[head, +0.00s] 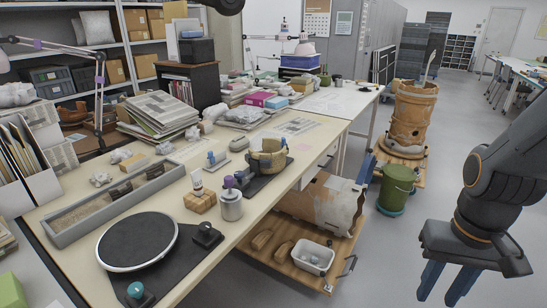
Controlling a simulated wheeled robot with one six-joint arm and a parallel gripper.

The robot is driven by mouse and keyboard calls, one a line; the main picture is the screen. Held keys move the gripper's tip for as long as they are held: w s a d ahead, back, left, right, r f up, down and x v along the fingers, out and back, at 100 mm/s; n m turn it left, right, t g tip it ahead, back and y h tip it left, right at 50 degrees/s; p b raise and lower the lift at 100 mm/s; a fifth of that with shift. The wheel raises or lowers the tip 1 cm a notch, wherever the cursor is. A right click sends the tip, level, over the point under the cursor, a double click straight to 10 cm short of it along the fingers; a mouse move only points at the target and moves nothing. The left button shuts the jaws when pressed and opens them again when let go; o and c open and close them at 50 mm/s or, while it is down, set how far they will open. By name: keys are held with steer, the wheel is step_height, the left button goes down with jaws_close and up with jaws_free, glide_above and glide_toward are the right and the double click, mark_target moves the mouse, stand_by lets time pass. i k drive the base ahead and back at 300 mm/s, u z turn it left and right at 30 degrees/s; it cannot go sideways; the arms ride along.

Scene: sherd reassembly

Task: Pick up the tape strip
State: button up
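My gripper (438,298) hangs at the lower right of the head view, over the floor and away from the bench. Its two blue fingers are apart, with nothing between them. I cannot make out the tape strip for certain. A small blue item on a grey block (212,159) stands on the bench, too small to identify. To its right, a tan, partly rebuilt pot (268,160) rests on a dark base, with a blue bit near its rim.
A low wooden cart (262,258) and green bin (396,190) stand between bench and gripper. Floor is clear around the gripper.

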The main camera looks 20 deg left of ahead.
mark_target(283, 142)
steer(key=u, duration=0.25)
steer(key=i, duration=1.5)
